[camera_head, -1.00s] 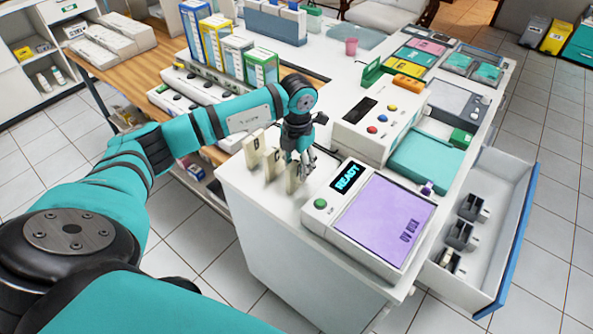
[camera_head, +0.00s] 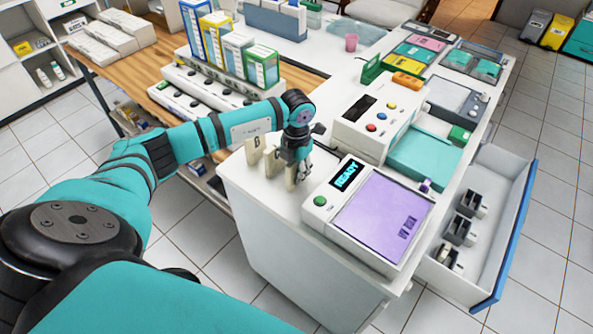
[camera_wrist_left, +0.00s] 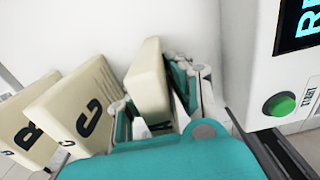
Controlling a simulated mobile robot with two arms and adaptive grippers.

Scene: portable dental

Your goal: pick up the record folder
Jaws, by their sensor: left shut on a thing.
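Several cream record folders stand upright in a row at the left edge of the white cabinet top (camera_head: 235,180). In the left wrist view two of them show, the folder lettered C (camera_wrist_left: 78,112) and another lettered folder (camera_wrist_left: 27,130) to its left. My left gripper (camera_head: 299,176) is at the row's right end, pointing down. It is shut on the rightmost cream folder (camera_wrist_left: 148,85), whose upper part sticks out between the fingers; its letter is mostly hidden. I cannot tell whether this folder is clear of the cabinet top. My right gripper is not in view.
A UV device (camera_head: 378,215) with a READY screen and green button (camera_wrist_left: 280,103) stands close right of the gripper. An open drawer (camera_head: 515,225) juts out at right. Boxes (camera_head: 263,65) stand behind the arm.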

